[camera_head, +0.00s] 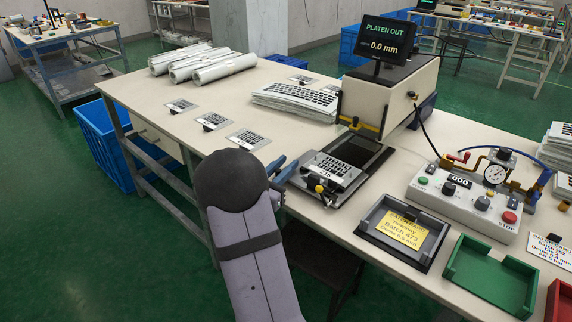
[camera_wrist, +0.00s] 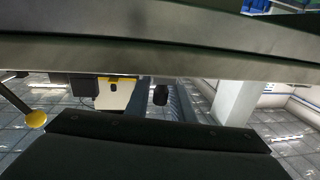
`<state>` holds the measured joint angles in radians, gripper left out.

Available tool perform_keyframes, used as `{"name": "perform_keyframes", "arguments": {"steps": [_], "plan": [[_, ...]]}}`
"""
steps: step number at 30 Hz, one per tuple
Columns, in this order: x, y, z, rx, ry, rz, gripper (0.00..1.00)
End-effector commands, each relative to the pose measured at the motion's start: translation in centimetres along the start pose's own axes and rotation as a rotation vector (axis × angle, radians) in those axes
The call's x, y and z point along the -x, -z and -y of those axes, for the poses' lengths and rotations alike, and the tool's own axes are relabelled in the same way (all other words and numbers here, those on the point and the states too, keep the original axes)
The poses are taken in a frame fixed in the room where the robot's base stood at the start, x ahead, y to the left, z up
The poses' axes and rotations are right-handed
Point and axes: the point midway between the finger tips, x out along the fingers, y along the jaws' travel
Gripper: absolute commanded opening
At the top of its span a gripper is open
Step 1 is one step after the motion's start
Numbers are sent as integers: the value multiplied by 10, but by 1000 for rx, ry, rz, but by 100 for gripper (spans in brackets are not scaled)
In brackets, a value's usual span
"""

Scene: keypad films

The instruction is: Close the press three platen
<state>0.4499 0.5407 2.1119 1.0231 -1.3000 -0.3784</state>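The press (camera_head: 388,92) stands on the bench with its screen (camera_head: 387,47) reading "PLATEN OUT" and 0.0 mm. Its platen (camera_head: 330,180) is slid out toward the front left, carrying a grey keypad film (camera_head: 336,168). A dark open bed (camera_head: 358,150) shows between platen and press. A small yellow knob (camera_head: 319,189) sits at the platen's front; a yellow ball on a rod also shows at the left of the wrist view (camera_wrist: 36,119). My gripper (camera_head: 281,172) is beside the platen's left end, partly hidden by my arm. Contact and finger opening are unclear.
A dark tray with a yellow Batch 423 card (camera_head: 403,230) and a green tray (camera_head: 490,276) lie at the front right. A control box (camera_head: 465,203) with gauge and red stop button stands behind them.

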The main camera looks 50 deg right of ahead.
Motion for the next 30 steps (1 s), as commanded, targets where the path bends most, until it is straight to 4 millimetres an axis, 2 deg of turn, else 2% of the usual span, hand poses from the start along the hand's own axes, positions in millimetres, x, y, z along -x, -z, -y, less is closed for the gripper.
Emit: {"name": "perform_keyframes", "arguments": {"steps": [4, 13, 15, 16, 21, 23, 30], "plan": [[-7, 0, 0, 1, 1, -1, 22], [-8, 0, 0, 1, 1, 0, 22], [-8, 0, 0, 0, 1, 0, 5], [-8, 0, 0, 0, 1, 0, 0], [-9, 0, 0, 0, 0, 0, 0], [-14, 0, -1, -1, -2, 0, 0], [-50, 0, -7, -3, -3, -1, 0]]}}
